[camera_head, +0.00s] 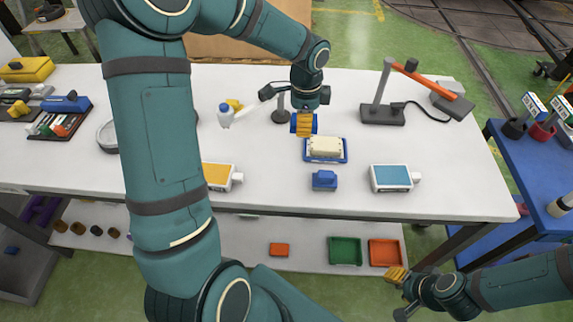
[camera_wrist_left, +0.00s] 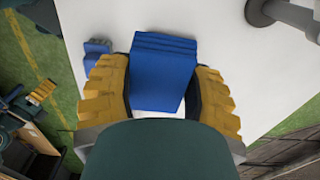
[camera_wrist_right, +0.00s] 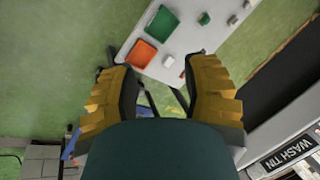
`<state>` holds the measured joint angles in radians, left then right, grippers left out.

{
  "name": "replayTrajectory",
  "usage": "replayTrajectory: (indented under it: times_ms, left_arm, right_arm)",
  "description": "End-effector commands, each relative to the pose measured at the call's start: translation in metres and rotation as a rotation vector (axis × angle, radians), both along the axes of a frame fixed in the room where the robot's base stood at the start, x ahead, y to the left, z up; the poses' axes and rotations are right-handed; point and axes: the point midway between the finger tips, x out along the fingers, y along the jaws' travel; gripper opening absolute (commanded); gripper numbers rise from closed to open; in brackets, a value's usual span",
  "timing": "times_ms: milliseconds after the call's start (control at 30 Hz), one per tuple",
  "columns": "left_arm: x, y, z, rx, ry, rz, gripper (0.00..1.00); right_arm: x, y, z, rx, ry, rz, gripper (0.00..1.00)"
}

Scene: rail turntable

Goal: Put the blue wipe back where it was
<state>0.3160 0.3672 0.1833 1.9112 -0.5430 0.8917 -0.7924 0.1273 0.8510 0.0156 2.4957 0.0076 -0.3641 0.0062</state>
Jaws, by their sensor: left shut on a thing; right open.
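The blue wipe (camera_wrist_left: 164,78) is a folded blue pad between the yellow fingers of my left gripper (camera_wrist_left: 163,100). In the head view my left gripper (camera_head: 304,124) is shut on the wipe (camera_head: 315,124), and only its blue edges show around the fingers. It is just behind a blue tray (camera_head: 345,157) holding a cream block (camera_head: 324,146). Its height above the white table is hard to tell. My right gripper (camera_head: 397,275) is open and empty, low in front of the table; its spread fingers also show in the right wrist view (camera_wrist_right: 165,90).
A small blue block (camera_head: 324,181) lies before the tray, between a yellow-labelled container (camera_head: 219,176) and a blue-labelled one (camera_head: 392,177). A spray bottle (camera_head: 225,115) and an orange-armed lamp (camera_head: 383,110) stand farther back. Green (camera_head: 345,250) and orange-red (camera_head: 385,252) bins sit on the lower shelf.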

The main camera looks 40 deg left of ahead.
Motion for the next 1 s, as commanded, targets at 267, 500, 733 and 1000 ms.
replayTrajectory:
  times_ms: [267,500,733,1000]
  left_arm:
    - [-0.080,0.018,-0.009,0.003,-0.001,-0.016,0.20]
    - [-0.117,0.020,-0.014,-0.001,0.000,-0.023,0.20]
    - [-0.122,0.020,-0.051,-0.004,0.004,-0.026,0.20]
    - [-0.121,0.020,-0.078,-0.002,0.001,-0.026,0.20]
  right_arm:
    - [-0.008,0.001,-0.028,0.004,0.018,0.014,0.47]
    - [-0.012,0.002,-0.037,0.006,0.026,0.020,0.47]
    - [-0.011,0.002,-0.051,0.005,0.024,0.021,0.47]
    - [-0.009,0.002,-0.059,0.004,0.019,0.019,0.47]
